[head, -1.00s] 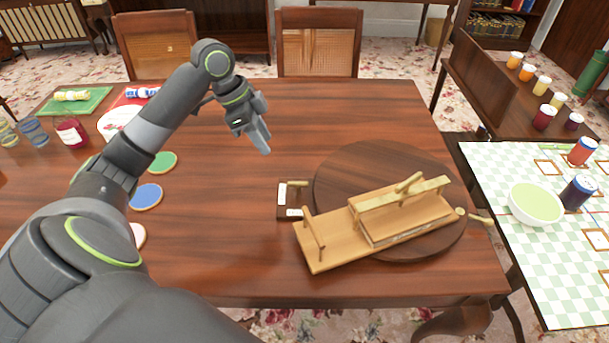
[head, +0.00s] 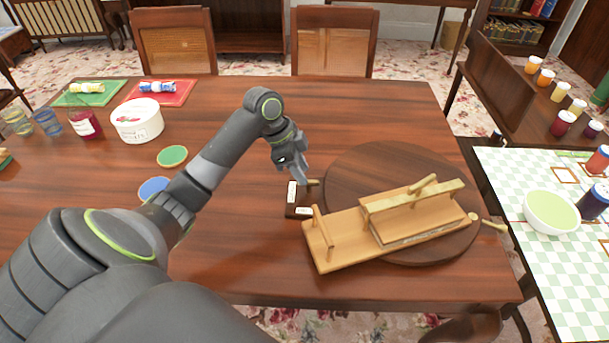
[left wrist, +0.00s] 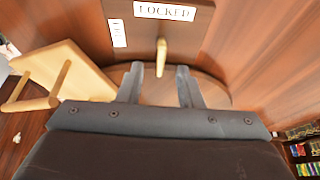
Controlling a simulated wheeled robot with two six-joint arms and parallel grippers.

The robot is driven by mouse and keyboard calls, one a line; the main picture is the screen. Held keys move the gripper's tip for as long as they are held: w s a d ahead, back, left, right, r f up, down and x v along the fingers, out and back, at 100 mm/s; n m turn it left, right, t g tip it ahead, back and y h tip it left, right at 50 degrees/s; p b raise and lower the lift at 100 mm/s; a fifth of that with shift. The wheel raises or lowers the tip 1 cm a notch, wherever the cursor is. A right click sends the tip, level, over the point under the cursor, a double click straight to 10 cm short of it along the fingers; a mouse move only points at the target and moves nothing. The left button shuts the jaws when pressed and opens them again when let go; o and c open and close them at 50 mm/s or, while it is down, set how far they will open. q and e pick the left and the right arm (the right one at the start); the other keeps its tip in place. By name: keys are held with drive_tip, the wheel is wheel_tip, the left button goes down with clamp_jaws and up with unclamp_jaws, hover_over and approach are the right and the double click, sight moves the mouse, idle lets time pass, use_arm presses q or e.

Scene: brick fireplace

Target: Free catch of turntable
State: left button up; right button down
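The turntable (head: 358,172) is a dark round wooden disc on the table. A pale wooden stand (head: 333,243) with a rail and upright handle sits on it. At the disc's left edge is a dark catch plate (head: 291,212) with white labels and a short brass lever (head: 313,182). In the left wrist view a label on the plate reads LOCKED (left wrist: 165,12), and the lever (left wrist: 161,55) points toward the turntable. My left gripper (head: 302,176) is open just by the lever. In its wrist view the fingers (left wrist: 160,88) stand apart, with the lever's end between their tips. Contact cannot be told.
A white tub (head: 137,122), a red jar (head: 84,124), green and red boards and round coasters (head: 172,157) stand at the left. A side table at right holds a bowl (head: 551,213) and cans. A brass knob (head: 493,225) juts out right of the turntable.

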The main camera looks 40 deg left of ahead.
sight(309, 186)
use_arm(q)
drive_tip(key=shift+x, duration=1.3)
